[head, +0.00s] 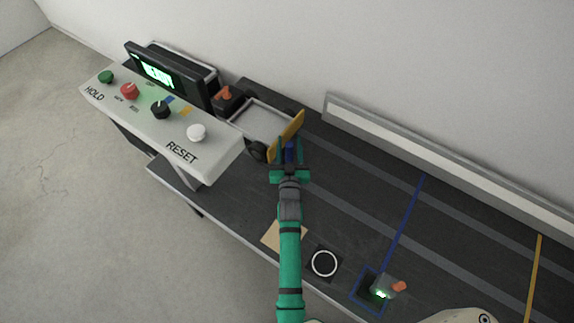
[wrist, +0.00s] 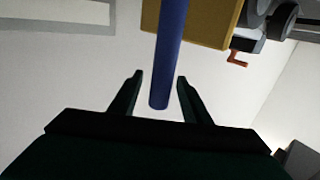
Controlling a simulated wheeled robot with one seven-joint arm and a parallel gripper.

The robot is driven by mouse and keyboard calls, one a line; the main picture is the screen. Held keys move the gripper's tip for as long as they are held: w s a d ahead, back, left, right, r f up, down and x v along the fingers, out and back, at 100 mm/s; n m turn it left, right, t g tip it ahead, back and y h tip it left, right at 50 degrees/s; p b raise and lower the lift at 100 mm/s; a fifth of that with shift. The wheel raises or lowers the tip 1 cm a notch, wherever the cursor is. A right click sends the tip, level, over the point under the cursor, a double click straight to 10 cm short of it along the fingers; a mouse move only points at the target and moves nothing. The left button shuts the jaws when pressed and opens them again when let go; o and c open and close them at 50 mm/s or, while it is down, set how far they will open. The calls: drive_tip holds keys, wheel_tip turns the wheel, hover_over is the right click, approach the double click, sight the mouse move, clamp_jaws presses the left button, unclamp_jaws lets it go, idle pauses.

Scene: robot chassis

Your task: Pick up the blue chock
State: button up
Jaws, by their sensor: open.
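The blue chock (head: 289,153) shows in the head view as a small blue piece between the fingers of my green gripper (head: 290,145), beside the yellow panel of a small cart. In the wrist view the chock (wrist: 168,50) is a long blue bar, its rounded end reaching between the two dark fingers of my gripper (wrist: 160,79). The gripper is open, with a visible gap between the bar and each finger. My gripper hides part of the chock in the head view.
The wheeled cart with its yellow panel (head: 286,136) stands close to my gripper; the panel (wrist: 207,22) also shows in the wrist view. A control console (head: 217,147) with knobs and a screen is at left. A low rail (head: 440,150) runs along the wall. The dark bench at right is mostly clear.

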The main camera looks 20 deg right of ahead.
drive_tip(key=x, duration=0.2)
drive_tip(key=shift+w, duration=0.3)
drive_tip(key=shift+c, duration=0.3)
clamp_jaws()
drive_tip(key=shift+d, duration=0.1)
drive_tip(key=shift+r, duration=0.15)
